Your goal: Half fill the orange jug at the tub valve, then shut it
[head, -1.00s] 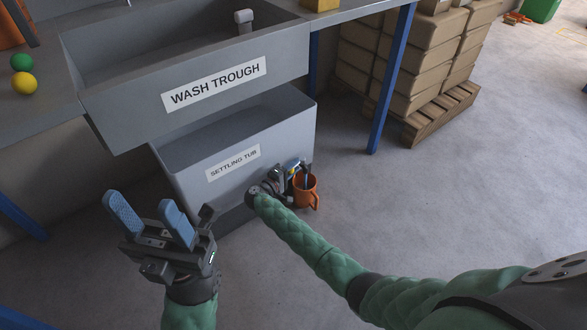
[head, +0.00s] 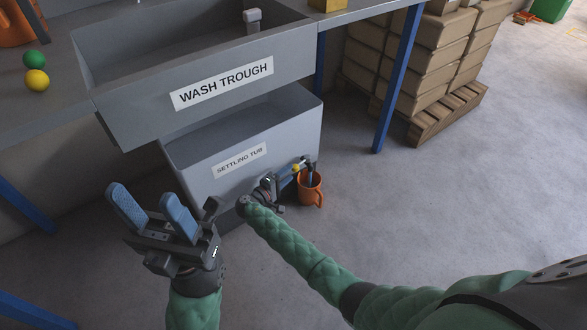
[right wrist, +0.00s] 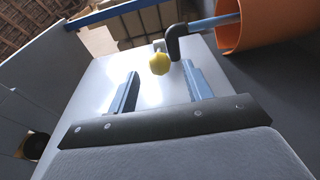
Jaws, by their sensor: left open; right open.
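The orange jug (head: 312,190) stands upright on the floor at the right end of the grey settling tub (head: 255,160). In the right wrist view the jug (right wrist: 262,22) shows in part at top right. A dark elbow outlet (right wrist: 183,42) has a blue-grey length running from it into the jug's mouth; I cannot tell whether this is pipe or liquid. The valve's yellow knob (right wrist: 159,64) lies just beyond and between the fingertips of my open right gripper (right wrist: 161,72), seemingly untouched. The jug's level is hidden. My left gripper (head: 147,198) is open and empty, left of the tub.
The wash trough (head: 150,115) overhangs the tub. A blue table leg (head: 393,85) and boxes on a pallet (head: 445,115) stand to the right. Green (head: 34,59) and yellow (head: 37,80) balls lie on the bench. The floor right of the jug is clear.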

